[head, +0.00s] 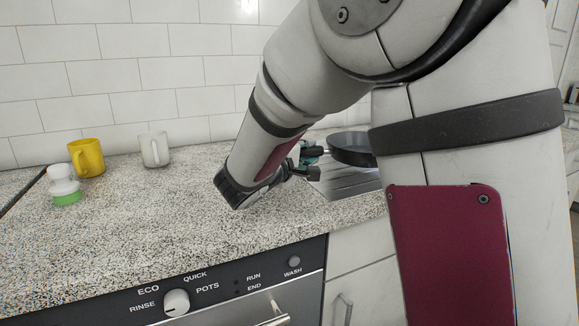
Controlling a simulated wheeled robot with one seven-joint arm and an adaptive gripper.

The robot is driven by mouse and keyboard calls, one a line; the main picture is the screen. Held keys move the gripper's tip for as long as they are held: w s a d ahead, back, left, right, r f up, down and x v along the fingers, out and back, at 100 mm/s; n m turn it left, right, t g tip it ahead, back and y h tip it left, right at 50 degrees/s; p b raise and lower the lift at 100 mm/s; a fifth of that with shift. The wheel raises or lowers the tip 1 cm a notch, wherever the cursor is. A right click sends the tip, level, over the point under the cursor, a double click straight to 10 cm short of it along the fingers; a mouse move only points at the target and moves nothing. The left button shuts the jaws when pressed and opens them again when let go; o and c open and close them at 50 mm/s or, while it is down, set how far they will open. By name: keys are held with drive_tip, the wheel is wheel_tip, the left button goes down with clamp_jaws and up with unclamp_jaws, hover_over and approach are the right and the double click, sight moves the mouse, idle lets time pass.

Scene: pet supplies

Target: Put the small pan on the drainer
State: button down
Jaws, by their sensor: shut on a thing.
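The small dark pan (352,146) is at the right of the counter, partly hidden behind my arm. Its handle points left toward my gripper (307,168), which is shut on it near the handle; the exact grip is too small and partly covered to see. The pan is over or on the grey metal drainer (345,187); I cannot tell whether it touches it. My arm hides the right part of both.
The speckled counter (150,220) is clear in the middle. A dishwasher panel (215,290) is below its front edge.

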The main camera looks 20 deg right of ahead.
drive_tip(key=shift+w+d, duration=0.35)
drive_tip(key=shift+w+d+f+b, duration=0.2)
drive_tip(key=shift+f+b, duration=0.15)
drive_tip(key=shift+f, duration=0.6)
drive_tip(key=shift+w+d+f+b, duration=0.1)
drive_tip(key=shift+w+f+b, duration=0.2)
drive_tip(key=shift+f, duration=0.6)
drive_tip(key=shift+s, duration=0.1)
drive_tip(key=c, duration=1.7)
unclamp_jaws()
drive_tip(key=shift+f, duration=0.1)
